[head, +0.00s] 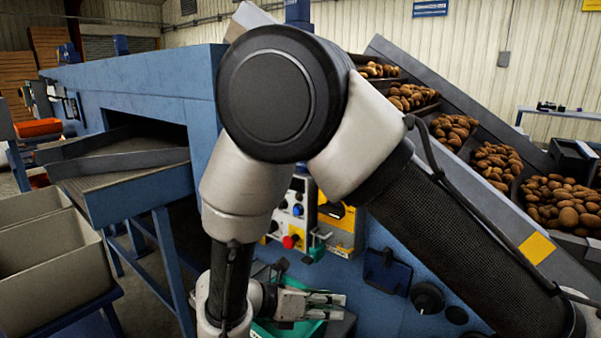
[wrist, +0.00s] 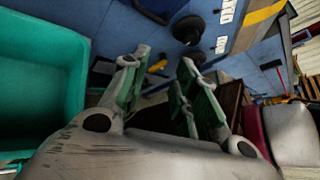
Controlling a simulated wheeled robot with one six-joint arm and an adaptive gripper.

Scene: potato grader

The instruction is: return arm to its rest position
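My arm rises large across the middle of the head view, its elbow folded high in front of the blue grader. My gripper (head: 338,298) is low in the head view, pointing right, beside the grader's front panel. In the wrist view my gripper (wrist: 163,75) shows two fingers with green inner pads, spread apart with a gap between them. Nothing is held between them. A teal bin (wrist: 40,95) lies to the left of the fingers in the wrist view, and part of it shows under the gripper in the head view (head: 290,329).
The blue grader (head: 150,85) fills the background, with a control panel (head: 292,213) and red button behind my arm. A conveyor of potatoes (head: 475,150) slopes down on the right. A discharge chute (head: 120,160) and grey bins (head: 50,258) stand at left.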

